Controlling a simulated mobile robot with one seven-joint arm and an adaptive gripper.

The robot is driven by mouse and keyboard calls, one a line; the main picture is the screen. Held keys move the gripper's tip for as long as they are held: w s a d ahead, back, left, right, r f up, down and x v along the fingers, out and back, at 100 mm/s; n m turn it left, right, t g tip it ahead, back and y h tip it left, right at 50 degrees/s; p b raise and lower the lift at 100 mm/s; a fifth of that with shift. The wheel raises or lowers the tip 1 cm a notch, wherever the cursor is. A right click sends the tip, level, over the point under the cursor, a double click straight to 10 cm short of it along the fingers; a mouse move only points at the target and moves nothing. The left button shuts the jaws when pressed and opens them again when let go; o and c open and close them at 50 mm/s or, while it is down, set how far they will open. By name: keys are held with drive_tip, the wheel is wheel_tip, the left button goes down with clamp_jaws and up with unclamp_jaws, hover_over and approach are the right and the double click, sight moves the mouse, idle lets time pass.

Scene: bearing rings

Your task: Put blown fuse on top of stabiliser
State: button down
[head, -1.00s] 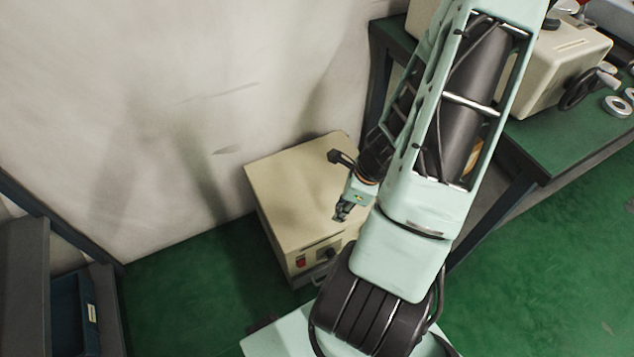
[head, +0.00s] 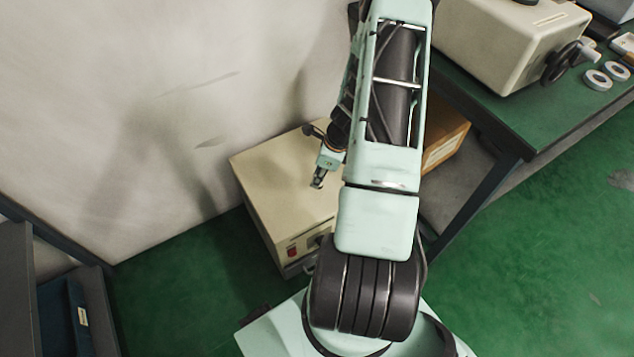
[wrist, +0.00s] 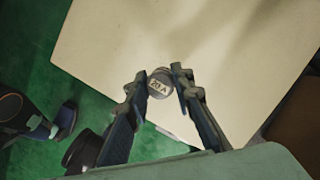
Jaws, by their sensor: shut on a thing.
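The stabiliser (head: 270,175) is a cream box on the green floor against the wall, with a red switch on its front. Its flat top (wrist: 235,50) fills much of the wrist view. My gripper (head: 318,183) is over the top of the box. The fuse lies between the fingertips over the cream top. I cannot tell whether it touches the surface. In the head view the fuse is too small to make out.
A green-topped bench (head: 500,110) at the right holds a cream machine (head: 515,40) with a black handwheel and two pale rings (head: 598,80). A brown box (head: 445,140) is behind my arm. A dark shelf unit (head: 20,280) stands at the left. Green floor is open at the lower right.

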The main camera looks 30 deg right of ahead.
drive_tip(key=shift+w+d+f, duration=0.15)
drive_tip(key=shift+w+f, duration=0.2)
drive_tip(key=shift+f, duration=0.15)
drive_tip(key=shift+d+b+x, duration=0.15)
drive_tip(key=shift+b+x, duration=0.15)
drive_tip(key=shift+x, duration=0.5)
drive_tip(key=shift+d+b+x, duration=0.15)
drive_tip(key=shift+b+x, duration=0.15)
drive_tip(key=shift+x, duration=0.55)
drive_tip(key=shift+s, duration=0.1)
drive_tip(key=shift+f, duration=0.2)
drive_tip(key=c, duration=1.7)
unclamp_jaws()
drive_tip(key=shift+r, duration=0.15)
drive_tip(key=p+v, duration=0.3)
drive_tip(key=v, duration=0.9)
drive_tip(key=shift+s, duration=0.1)
